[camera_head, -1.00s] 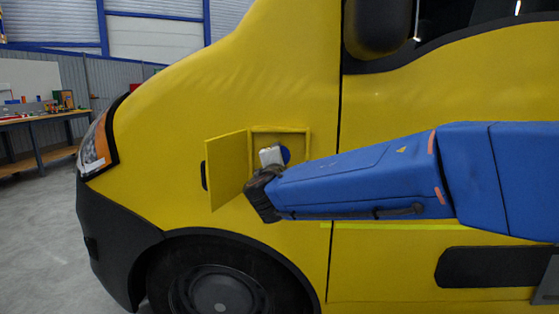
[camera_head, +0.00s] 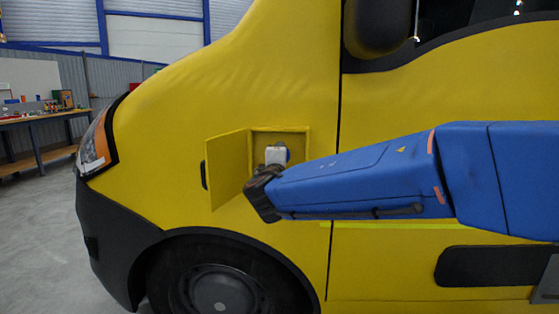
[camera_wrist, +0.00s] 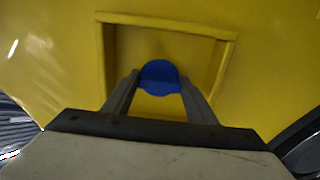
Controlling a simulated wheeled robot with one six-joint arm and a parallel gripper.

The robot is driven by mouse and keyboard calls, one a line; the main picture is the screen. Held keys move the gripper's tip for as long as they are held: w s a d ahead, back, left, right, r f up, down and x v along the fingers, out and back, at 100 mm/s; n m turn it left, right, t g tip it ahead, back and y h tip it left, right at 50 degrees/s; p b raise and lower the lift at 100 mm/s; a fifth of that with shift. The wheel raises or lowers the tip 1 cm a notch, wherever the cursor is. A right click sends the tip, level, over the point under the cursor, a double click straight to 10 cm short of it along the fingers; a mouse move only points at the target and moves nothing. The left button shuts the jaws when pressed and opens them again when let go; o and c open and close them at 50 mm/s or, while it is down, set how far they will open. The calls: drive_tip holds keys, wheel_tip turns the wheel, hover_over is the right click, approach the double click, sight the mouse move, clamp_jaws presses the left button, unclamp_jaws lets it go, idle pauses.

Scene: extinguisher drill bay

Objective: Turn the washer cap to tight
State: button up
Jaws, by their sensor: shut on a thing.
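The washer cap (camera_wrist: 159,72) is a round blue cap with a raised bar across it, inside a square recess (camera_wrist: 172,29) in the yellow van body. In the wrist view my gripper (camera_wrist: 158,84) has one finger on each side of the cap's bar and is shut on it. In the head view my gripper (camera_head: 275,155) reaches into the recess. Only a sliver of the blue cap (camera_head: 287,154) shows there behind the gripper. I see no mark that tells how tight the cap is.
The yellow flap door (camera_head: 226,171) stands open on the left of the recess. The van's front wheel (camera_head: 222,290) is below. A workbench (camera_head: 35,135) with small items stands far left, with clear floor (camera_head: 40,230) before it.

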drive_tip(key=o, duration=1.1)
drive_tip(key=shift+c, duration=0.2)
drive_tip(key=s, duration=1.7)
drive_tip(key=shift+s+a, duration=0.25)
